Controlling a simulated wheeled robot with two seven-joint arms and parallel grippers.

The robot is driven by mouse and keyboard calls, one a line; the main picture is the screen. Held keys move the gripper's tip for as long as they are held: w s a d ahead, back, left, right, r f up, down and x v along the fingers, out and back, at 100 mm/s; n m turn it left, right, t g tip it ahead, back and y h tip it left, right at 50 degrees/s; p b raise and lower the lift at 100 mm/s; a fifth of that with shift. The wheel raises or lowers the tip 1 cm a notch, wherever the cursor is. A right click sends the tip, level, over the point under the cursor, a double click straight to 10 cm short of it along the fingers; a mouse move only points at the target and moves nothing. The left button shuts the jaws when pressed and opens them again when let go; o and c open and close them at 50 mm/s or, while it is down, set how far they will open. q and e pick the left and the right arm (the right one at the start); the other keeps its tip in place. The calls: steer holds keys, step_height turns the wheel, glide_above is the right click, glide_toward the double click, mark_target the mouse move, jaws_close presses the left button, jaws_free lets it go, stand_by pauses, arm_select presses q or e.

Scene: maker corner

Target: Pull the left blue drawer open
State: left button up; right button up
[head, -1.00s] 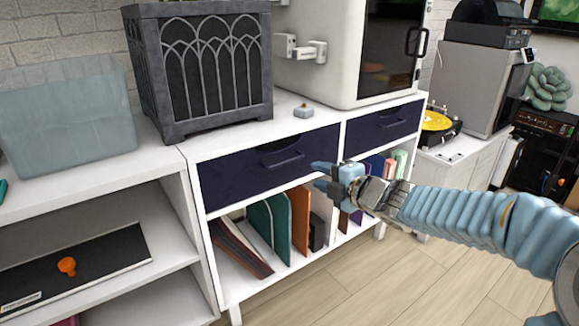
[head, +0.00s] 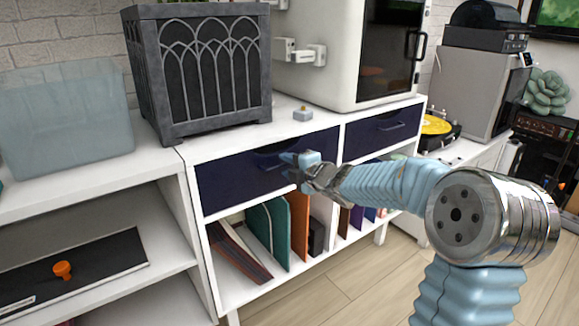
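The left blue drawer (head: 235,183) is a dark navy front in the white cabinet and looks shut, flush with the frame. Its bar handle (head: 268,168) is near the top middle of the front, partly hidden behind my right gripper. My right gripper (head: 285,165) is in front of the handle with its fingers apart. I cannot tell whether they touch the handle. My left gripper is not in view.
The right blue drawer (head: 365,137) is shut. Open shelves below hold folders (head: 298,222). The floor (head: 345,295) in front is clear.

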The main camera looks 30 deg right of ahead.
jaws_close()
stand_by(1.4)
